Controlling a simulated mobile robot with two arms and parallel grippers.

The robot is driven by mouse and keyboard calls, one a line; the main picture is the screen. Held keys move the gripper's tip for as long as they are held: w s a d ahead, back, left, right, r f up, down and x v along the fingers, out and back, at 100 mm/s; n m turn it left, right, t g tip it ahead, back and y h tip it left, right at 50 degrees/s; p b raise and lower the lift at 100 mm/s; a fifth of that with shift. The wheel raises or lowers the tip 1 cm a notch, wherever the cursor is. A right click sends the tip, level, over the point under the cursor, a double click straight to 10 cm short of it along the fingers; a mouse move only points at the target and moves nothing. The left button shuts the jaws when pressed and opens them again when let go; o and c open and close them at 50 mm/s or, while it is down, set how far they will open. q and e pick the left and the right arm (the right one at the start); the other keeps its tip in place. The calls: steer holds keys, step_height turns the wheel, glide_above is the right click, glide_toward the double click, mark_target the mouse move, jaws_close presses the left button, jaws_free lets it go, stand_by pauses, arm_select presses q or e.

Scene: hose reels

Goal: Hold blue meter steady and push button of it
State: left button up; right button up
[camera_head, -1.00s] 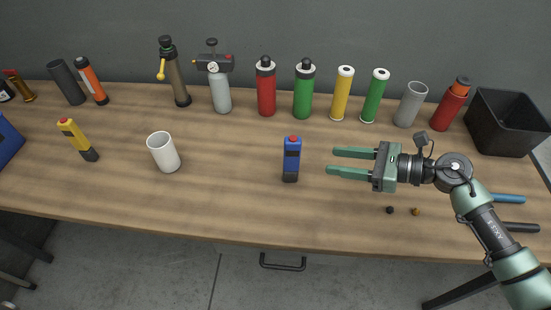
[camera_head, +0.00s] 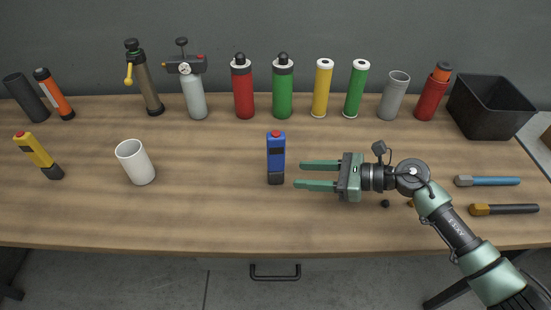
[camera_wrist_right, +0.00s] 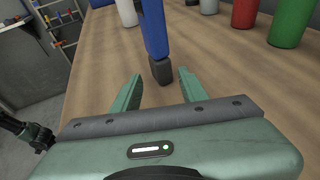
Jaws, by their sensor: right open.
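The blue meter (camera_head: 276,160) stands upright on the wooden table, with a red button (camera_head: 276,134) on top and a dark base. It also shows in the right wrist view (camera_wrist_right: 154,30), ahead of the fingertips, its top cut off by the frame. My right gripper (camera_head: 299,175) is open and empty just to the right of the meter, fingers pointing left at it. In the right wrist view the two green fingers (camera_wrist_right: 158,82) are spread, with the meter's base roughly between and beyond them. My left gripper is not in view.
A white cup (camera_head: 135,162) and a yellow meter (camera_head: 38,155) stand to the left. Bottles and cylinders such as the red one (camera_head: 243,88) line the back. A black bin (camera_head: 490,108) is at back right. The table between cup and blue meter is clear.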

mark_target(280, 174)
steer(key=b+x, duration=0.1)
steer(key=x, duration=0.5)
steer(key=shift+f, duration=0.1)
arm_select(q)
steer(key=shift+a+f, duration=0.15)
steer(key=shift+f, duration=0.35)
arm_select(e)
steer(key=shift+w+a+f, duration=0.15)
steer(key=shift+w+a, duration=0.1)
steer(key=shift+a, duration=0.35)
steer(key=c, duration=0.9)
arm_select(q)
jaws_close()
